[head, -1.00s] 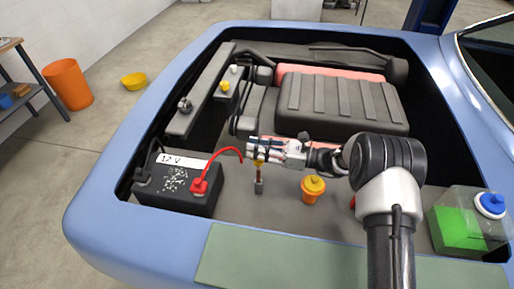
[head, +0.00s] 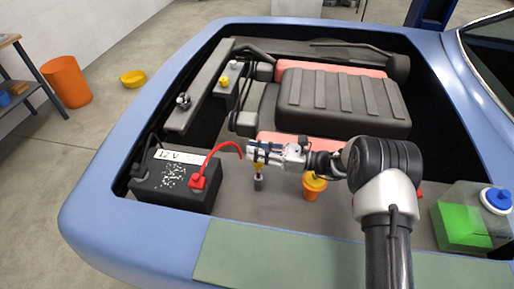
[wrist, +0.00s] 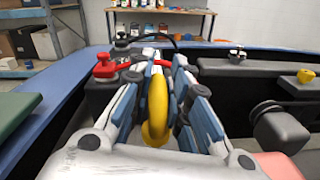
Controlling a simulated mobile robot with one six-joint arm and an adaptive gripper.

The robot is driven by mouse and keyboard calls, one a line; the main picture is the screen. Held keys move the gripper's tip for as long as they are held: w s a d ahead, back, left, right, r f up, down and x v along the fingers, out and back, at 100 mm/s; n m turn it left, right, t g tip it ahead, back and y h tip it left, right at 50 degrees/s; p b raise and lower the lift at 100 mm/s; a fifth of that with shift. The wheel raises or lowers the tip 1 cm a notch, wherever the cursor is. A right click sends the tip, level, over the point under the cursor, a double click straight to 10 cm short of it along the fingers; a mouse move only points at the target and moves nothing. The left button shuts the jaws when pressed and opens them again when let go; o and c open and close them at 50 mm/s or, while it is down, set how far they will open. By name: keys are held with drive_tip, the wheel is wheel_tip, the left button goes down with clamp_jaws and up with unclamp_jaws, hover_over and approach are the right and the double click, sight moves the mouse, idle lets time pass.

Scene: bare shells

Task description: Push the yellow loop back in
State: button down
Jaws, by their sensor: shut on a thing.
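The yellow loop (wrist: 156,105) stands upright between my fingers in the wrist view. In the head view only a small part of the yellow loop (head: 258,168) shows under the fingers. It sits just above a short grey tube (head: 258,184) rising from the bay floor. My gripper (head: 260,151) is shut on the loop from the right, and its fingers also show in the wrist view (wrist: 157,90). The fingers hide most of the loop in the head view, and any stem between loop and tube is hard to make out.
The black battery (head: 173,184) with a red terminal and red cable (head: 218,150) stands close left of my gripper. An orange cap (head: 314,183) is right, under my wrist. The dark engine cover (head: 345,103) lies behind. A green-filled tank (head: 460,225) is far right.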

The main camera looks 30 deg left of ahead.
drive_tip(key=shift+s, duration=0.15)
drive_tip(key=c, duration=1.7)
unclamp_jaws()
drive_tip(key=shift+s+r, duration=0.1)
drive_tip(key=shift+o, duration=0.7)
drive_tip(key=shift+d, duration=0.1)
drive_tip(key=v, duration=1.2)
drive_tip(key=shift+c, duration=0.2)
